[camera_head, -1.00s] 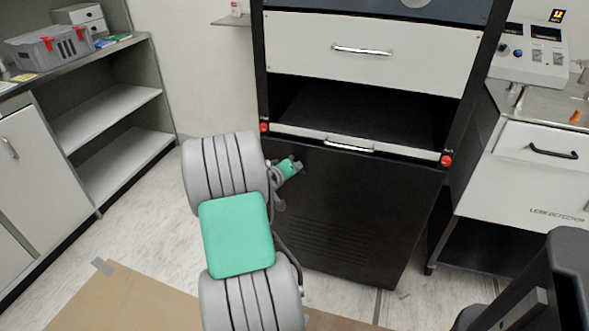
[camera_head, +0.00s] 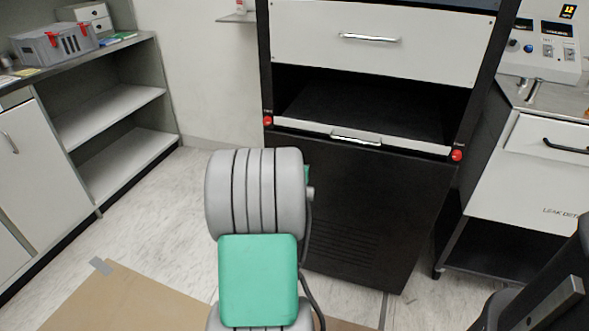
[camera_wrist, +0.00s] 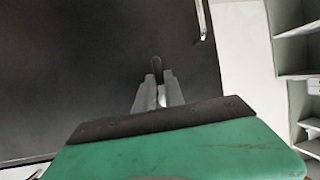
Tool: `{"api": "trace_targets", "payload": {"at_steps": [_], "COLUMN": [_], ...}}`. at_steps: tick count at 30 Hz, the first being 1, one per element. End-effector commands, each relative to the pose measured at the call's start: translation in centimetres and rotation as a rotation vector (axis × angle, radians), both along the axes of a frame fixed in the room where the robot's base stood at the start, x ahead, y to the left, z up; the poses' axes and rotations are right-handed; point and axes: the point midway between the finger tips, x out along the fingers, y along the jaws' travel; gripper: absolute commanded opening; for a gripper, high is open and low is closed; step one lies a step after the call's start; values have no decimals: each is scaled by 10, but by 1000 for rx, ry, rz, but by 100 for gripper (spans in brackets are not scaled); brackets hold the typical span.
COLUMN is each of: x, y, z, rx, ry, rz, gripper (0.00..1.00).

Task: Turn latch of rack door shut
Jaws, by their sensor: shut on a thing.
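The black rack's lower dark door panel (camera_head: 375,205) stands upright below a white strip with a handle. Red knobs sit at the strip's ends, the left one (camera_head: 267,121) and the right one (camera_head: 457,155). I cannot tell which part is the latch. My arm hides most of the gripper in the head view; only a green sliver shows in front of the panel's left side. In the wrist view, my gripper (camera_wrist: 158,92) has its grey fingers close together on a small dark piece (camera_wrist: 157,68), against a dark surface. Whether this piece is the latch is unclear.
The rack has a white drawer (camera_head: 385,40) above an open dark bay (camera_head: 370,105). A leak-detector cabinet (camera_head: 530,175) stands close on the right. Shelves (camera_head: 110,120) stand at the left, with bare floor between. A brown sheet (camera_head: 130,300) lies in front.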

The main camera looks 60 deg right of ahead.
Motion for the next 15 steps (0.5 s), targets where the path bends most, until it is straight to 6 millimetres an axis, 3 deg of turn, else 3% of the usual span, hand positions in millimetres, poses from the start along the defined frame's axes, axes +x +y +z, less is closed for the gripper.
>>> {"api": "trace_targets", "payload": {"at_steps": [15], "x": [1], "y": [0], "z": [-1], "rx": [8], "ry": [-41], "rz": [0], "gripper": [0]}}
